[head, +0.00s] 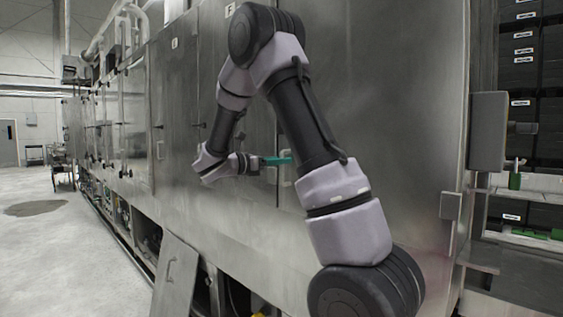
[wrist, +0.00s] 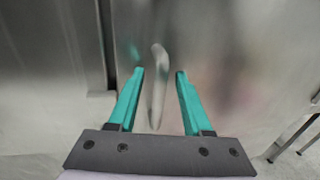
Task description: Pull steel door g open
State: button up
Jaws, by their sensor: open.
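A large steel door (head: 390,110) fills the right part of the machine front in the head view; no letter g is readable on it, and my arm covers part of it. A pale upright bar handle (head: 286,170) is near its left edge, partly behind my arm. In the wrist view the handle (wrist: 157,90) stands between the two teal fingers of my gripper (wrist: 159,73), closer to the left finger. My gripper (head: 287,160) is open at the handle in the head view. Contact with the handle cannot be told. The door looks shut, flush with the machine front.
A panel labelled F (head: 229,10) is left of this door. A loose steel panel (head: 174,275) leans against the machine base. A grey box (head: 488,132) projects at the right edge, beside dark shelving (head: 522,60). The floor (head: 60,260) at left is mostly clear.

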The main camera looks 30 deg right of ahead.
jog(key=shift+d, duration=0.4)
grip_shut()
dwell(1.2)
